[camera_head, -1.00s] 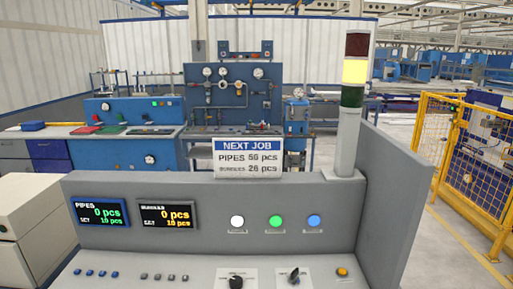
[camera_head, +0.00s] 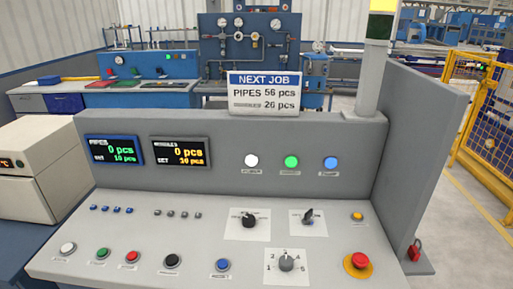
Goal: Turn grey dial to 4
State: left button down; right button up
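The grey dial (camera_head: 287,262) sits on a white plate on the sloping panel of the control console (camera_head: 215,271), low and right of the middle. Small numbers ring the dial, but which one it points to is too small to tell. Two black knobs sit above it on white plates, the left black knob (camera_head: 249,219) and the right black knob (camera_head: 308,216). Neither gripper shows in the head view.
A red emergency button (camera_head: 359,261) on a yellow base is right of the dial, and a blue button (camera_head: 222,265) is to its left. Several other buttons line the panel's front. A side wall (camera_head: 425,150) bounds the console on the right.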

aim_at(285, 261)
jog(key=k+l+u, duration=0.5)
jog(key=k+l, duration=0.15)
jog(key=l, duration=0.35)
jog(key=k+l+u, duration=0.5)
jog(key=k+l, duration=0.25)
